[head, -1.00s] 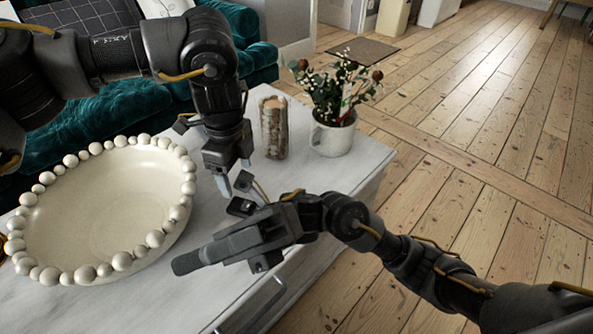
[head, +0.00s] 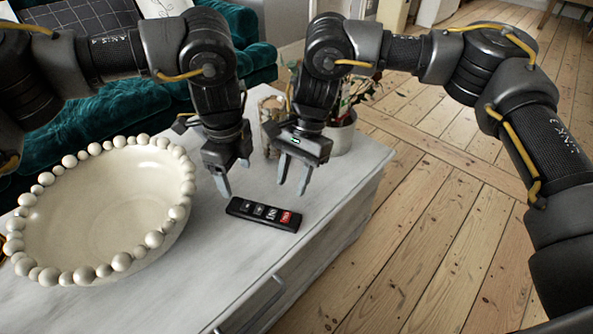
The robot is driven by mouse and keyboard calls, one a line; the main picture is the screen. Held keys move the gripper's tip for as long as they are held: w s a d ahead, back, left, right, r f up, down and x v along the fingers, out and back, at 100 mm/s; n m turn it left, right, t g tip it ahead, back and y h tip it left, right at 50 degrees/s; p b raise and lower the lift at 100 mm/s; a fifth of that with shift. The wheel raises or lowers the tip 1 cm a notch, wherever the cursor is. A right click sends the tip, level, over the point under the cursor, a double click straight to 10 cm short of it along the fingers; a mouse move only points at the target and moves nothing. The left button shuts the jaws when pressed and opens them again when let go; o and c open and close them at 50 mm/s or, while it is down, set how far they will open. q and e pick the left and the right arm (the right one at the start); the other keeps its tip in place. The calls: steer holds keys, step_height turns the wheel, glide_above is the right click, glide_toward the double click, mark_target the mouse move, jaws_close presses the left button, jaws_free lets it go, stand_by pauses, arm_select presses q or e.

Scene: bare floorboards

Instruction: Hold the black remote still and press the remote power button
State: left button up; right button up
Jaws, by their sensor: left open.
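The black remote (head: 250,212) lies flat on the white table, buttons up. It has several dark buttons with white markings and a red button (head: 286,218) at its right end. My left gripper (head: 233,177) points down above and behind the remote's left end, open and empty. My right gripper (head: 292,179) points down above and behind the remote's right end, its two fingers apart with nothing between them. Neither gripper appears to touch the remote. Which button is the power button is not readable; the red one stands out.
A large cream bowl with a beaded rim (head: 95,270) fills the table's left side. A bark-covered candle (head: 271,110) and a potted plant in a white mug (head: 340,137) stand behind my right gripper, partly hidden. The white tabletop (head: 225,262) is clear in front of the remote.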

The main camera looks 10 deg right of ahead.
mark_target(243, 204)
arm_select(q)
step_height(243, 204, down, 11)
steer(key=shift+r, duration=0.1)
arm_select(e)
steer(key=shift+w+d+r, duration=0.25)
steer(key=shift+w+d, duration=0.15)
steer(key=shift+d, duration=0.05)
stand_by(0.4)
arm_select(q)
steer(key=c, duration=1.1)
steer(key=shift+c, duration=0.2)
arm_select(e)
steer(key=shift+c, duration=0.5)
jaws_close()
stand_by(0.6)
